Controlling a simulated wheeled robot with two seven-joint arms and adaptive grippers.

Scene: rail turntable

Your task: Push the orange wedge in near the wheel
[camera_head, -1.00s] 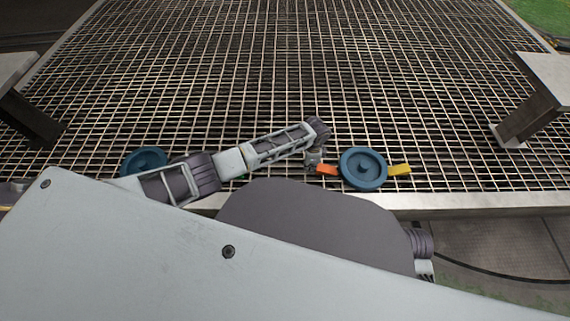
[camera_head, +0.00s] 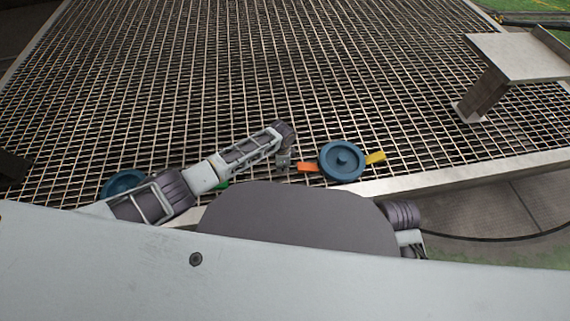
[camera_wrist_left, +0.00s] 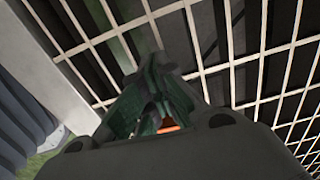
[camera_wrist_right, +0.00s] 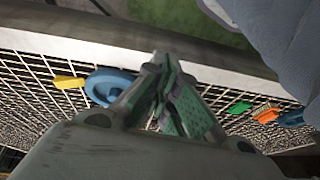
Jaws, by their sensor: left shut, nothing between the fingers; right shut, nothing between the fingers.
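In the head view, a blue wheel (camera_head: 343,160) lies on the grating near its front edge. The orange wedge (camera_head: 308,166) is at its left side, very close or touching; I cannot tell which. A yellow wedge (camera_head: 376,157) is at its right side. My left gripper (camera_head: 284,162) is shut and empty, just left of the orange wedge with a small gap. In the left wrist view, the shut fingers (camera_wrist_left: 152,68) show, with a bit of orange between their bases. My right gripper (camera_wrist_right: 163,65) is shut and empty in its wrist view, off the grating's front edge.
A second blue wheel (camera_head: 123,182) lies at the left, partly behind my left arm. A green wedge (camera_wrist_right: 238,107) and another orange wedge (camera_wrist_right: 267,115) lie beside it. A grey metal stand (camera_head: 490,80) is at the right. The grating beyond the wheels is clear.

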